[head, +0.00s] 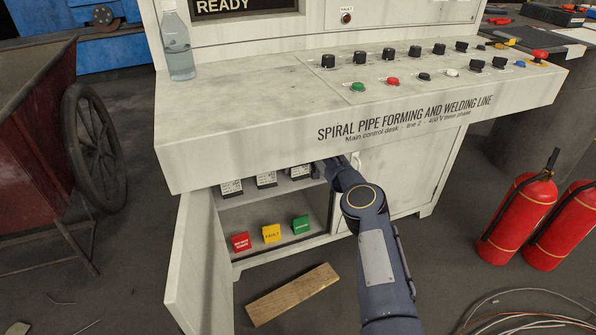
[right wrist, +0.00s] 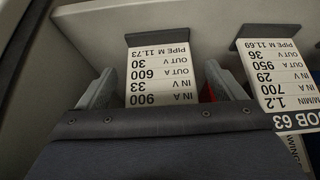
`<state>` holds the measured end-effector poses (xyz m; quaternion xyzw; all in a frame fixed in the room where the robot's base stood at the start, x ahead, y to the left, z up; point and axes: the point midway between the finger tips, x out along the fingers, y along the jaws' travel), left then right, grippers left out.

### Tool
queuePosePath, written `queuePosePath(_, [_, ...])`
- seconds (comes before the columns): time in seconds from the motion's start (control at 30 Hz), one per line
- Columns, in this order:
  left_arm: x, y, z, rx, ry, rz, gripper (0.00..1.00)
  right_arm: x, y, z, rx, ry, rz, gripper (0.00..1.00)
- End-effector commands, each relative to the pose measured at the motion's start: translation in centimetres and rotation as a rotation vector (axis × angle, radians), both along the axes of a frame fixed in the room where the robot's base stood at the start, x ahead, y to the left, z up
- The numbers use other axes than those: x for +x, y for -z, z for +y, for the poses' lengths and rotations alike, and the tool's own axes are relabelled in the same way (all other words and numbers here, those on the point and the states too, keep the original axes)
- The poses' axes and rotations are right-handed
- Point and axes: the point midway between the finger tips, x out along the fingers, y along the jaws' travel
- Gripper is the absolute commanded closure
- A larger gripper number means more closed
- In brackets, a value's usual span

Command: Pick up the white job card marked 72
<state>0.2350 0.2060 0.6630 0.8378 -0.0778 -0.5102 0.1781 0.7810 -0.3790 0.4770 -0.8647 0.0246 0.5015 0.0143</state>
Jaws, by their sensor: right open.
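My right gripper (head: 324,168) reaches in beside the right card. In the right wrist view the open gripper (right wrist: 160,86) has one finger on each side of a white card (right wrist: 160,66), with gaps showing. Its lines include 900, 33, 600, 30 and 11.73; its job number is hidden behind my gripper. A neighbouring card (right wrist: 272,78) reads 63. My left gripper is not in view.
The cabinet's open door (head: 197,262) stands at the left, and the desk overhang (head: 240,150) is above the shelf. Red (head: 240,241), yellow (head: 271,233) and green (head: 300,224) blocks sit on the lower shelf. A plank (head: 291,294) lies on the floor.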

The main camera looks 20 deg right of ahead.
Motion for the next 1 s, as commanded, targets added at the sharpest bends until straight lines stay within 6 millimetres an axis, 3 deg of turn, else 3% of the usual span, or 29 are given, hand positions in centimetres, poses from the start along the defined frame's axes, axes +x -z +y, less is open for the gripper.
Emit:
queuePosePath(0.2, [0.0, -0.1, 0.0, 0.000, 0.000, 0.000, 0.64, 0.0, -0.1, 0.0, 0.000, 0.000, -0.001, 0.12])
queuePosePath(0.57, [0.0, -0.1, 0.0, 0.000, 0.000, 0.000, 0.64, 0.0, -0.1, 0.0, 0.000, 0.001, -0.001, 0.59])
queuePosePath(0.83, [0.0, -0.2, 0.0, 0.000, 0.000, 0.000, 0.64, 0.0, -0.3, 0.0, 0.000, 0.001, -0.002, 0.60])
queuePosePath(1.0, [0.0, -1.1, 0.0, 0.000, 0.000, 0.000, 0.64, 0.0, -1.7, -0.1, -0.002, 0.001, -0.002, 0.60])
